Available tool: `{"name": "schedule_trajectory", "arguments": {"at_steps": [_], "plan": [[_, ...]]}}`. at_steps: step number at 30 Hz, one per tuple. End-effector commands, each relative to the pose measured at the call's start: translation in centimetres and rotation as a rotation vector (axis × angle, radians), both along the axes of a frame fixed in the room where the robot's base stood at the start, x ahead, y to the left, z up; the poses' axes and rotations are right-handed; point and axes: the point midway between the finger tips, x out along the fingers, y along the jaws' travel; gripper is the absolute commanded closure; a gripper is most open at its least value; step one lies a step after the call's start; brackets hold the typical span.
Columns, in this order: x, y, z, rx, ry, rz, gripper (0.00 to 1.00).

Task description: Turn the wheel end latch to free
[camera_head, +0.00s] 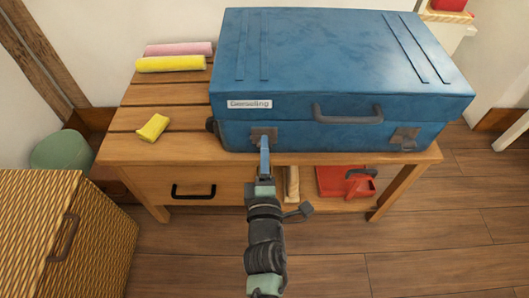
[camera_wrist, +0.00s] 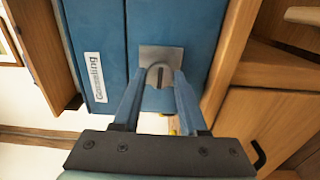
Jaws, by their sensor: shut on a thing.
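A blue suitcase (camera_head: 330,60) lies flat and closed on a wooden bench. A small dark wheel (camera_head: 211,125) shows at its left end. The latch at that end (camera_head: 264,133) is a grey metal plate with a rounded turn-knob, also seen in the wrist view (camera_wrist: 160,54). The knob's dark slot runs upright in the wrist view. My gripper (camera_head: 265,150) is at this latch on the suitcase's front face. In the wrist view my gripper (camera_wrist: 164,78) has its blue fingers shut on the knob, one on each side. A second latch (camera_head: 405,138) sits at the right of the front.
A dark handle (camera_head: 348,115) and a white label (camera_head: 249,104) are on the suitcase front. The slatted bench (camera_head: 130,120) bears yellow and pink rolls (camera_head: 170,64) and a yellow block (camera_head: 152,127). A red item (camera_head: 345,181) lies below. A wicker chest (camera_head: 60,230) stands left.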

Motion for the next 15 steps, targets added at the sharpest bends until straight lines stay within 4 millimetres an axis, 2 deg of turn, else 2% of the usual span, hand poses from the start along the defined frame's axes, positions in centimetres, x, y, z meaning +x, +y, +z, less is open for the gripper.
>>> {"name": "schedule_trajectory", "arguments": {"at_steps": [15], "plan": [[-0.05,-0.01,-0.09,-0.032,0.002,0.0,1.0]]}}
